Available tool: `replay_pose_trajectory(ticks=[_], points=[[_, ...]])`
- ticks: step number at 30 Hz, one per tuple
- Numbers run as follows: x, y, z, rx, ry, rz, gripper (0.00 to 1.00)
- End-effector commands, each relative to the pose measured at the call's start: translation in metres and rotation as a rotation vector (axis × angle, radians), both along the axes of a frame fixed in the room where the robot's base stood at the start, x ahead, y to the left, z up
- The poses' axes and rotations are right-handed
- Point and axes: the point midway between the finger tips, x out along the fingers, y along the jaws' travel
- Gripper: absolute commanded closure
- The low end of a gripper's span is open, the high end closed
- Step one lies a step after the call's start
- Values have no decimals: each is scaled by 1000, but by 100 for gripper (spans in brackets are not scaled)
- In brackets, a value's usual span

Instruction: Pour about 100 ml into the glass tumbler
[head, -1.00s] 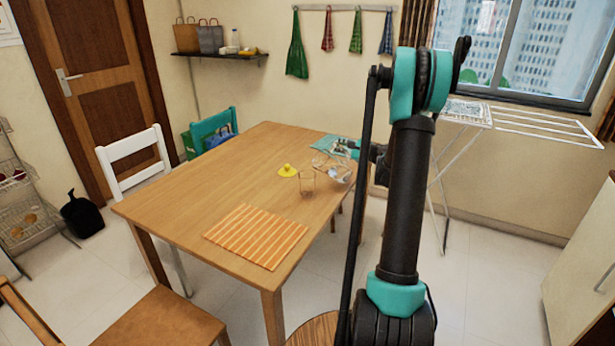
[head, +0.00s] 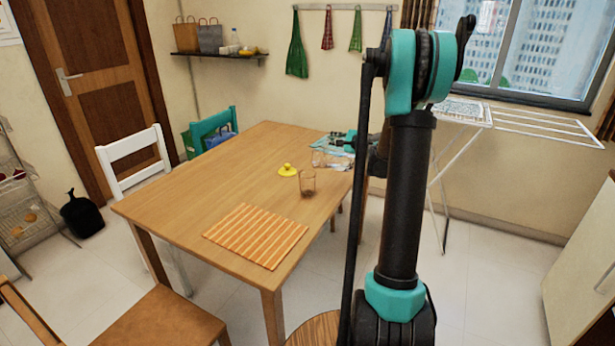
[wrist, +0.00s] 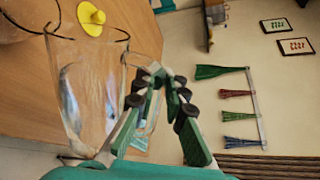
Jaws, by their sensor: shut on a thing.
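The glass tumbler (head: 307,183) stands upright on the wooden table; part of a clear glass, likely the tumbler, shows at the top left of the wrist view (wrist: 25,27). A clear glass jug (wrist: 88,85) fills the left of the wrist view. My gripper (wrist: 153,75) is shut on the jug's handle. In the head view my gripper (head: 347,138) is behind the tumbler and to its right, with the jug (head: 320,158) tilted and partly hidden by my arm. I cannot tell the water level in either glass.
A yellow lid-like piece with a knob (head: 288,170) lies left of the tumbler. A striped orange mat (head: 256,236) lies nearer on the table (head: 190,200). A light blue cloth (head: 328,143) lies behind the jug. The table's left half is clear.

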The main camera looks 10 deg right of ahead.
Motion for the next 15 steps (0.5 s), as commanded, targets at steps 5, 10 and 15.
replay_pose_trajectory(ticks=[5, 10, 15], points=[[-1, 3, 2, -21, -9, 0, 100], [-2, 5, 4, -43, -16, 0, 100], [-2, 7, 6, -66, -25, 0, 100]])
